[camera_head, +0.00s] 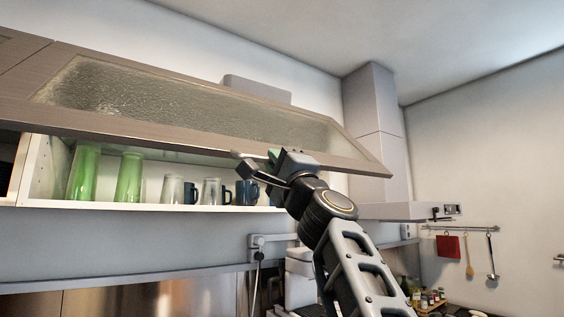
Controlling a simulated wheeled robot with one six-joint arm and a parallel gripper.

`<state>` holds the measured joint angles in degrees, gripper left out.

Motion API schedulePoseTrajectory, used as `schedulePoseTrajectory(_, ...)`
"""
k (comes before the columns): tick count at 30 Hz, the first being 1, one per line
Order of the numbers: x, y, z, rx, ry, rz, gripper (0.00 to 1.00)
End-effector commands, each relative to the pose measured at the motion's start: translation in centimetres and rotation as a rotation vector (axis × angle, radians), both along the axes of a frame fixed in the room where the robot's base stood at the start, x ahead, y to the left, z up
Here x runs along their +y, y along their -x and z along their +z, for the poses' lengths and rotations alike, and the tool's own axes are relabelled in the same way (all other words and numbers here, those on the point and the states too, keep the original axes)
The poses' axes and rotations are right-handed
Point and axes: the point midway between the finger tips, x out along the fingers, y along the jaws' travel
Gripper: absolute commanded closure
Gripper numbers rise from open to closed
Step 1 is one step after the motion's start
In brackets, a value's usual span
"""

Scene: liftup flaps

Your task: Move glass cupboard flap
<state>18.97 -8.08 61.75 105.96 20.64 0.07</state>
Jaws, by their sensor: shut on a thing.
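The glass cupboard flap (180,108) has a brown wood-look frame around a textured glass pane. It is hinged at the top and stands lifted outward, so the cupboard (160,206) is open beneath it. My gripper (262,158) is at the flap's lower edge, right of its middle, shut on that edge. The exact finger contact is partly hidden by the gripper body. My arm reaches up to it from the lower right.
Inside the cupboard stand green glasses (84,174), clear mugs (172,190) and a dark blue mug (247,192). A range hood (376,140) is to the right of the flap. Utensils hang on a rail (462,229) on the right wall.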

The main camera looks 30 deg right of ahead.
Motion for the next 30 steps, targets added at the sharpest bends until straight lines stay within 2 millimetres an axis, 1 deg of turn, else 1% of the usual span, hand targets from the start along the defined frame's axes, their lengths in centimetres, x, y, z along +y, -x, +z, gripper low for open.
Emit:
schedulePoseTrajectory(8, 0.0, -0.1, 0.0, 0.001, -0.002, 0.0, 1.0)
schedulePoseTrajectory(9, 0.0, -0.1, 0.0, 0.001, -0.002, 0.0, 0.87)
schedulePoseTrajectory(11, 0.0, -0.1, 0.0, 0.001, -0.002, 0.0, 0.81)
schedulePoseTrajectory(20, 0.0, 0.2, -0.2, 0.0, -0.001, -0.001, 0.8)
schedulePoseTrajectory(23, -0.2, 0.9, -1.0, 0.0, -0.001, -0.003, 0.8)
schedulePoseTrajectory(26, -0.3, 2.2, -2.3, -0.001, 0.0, -0.003, 0.8)
schedulePoseTrajectory(30, -0.6, 4.5, -4.3, -0.001, 0.0, -0.004, 0.8)
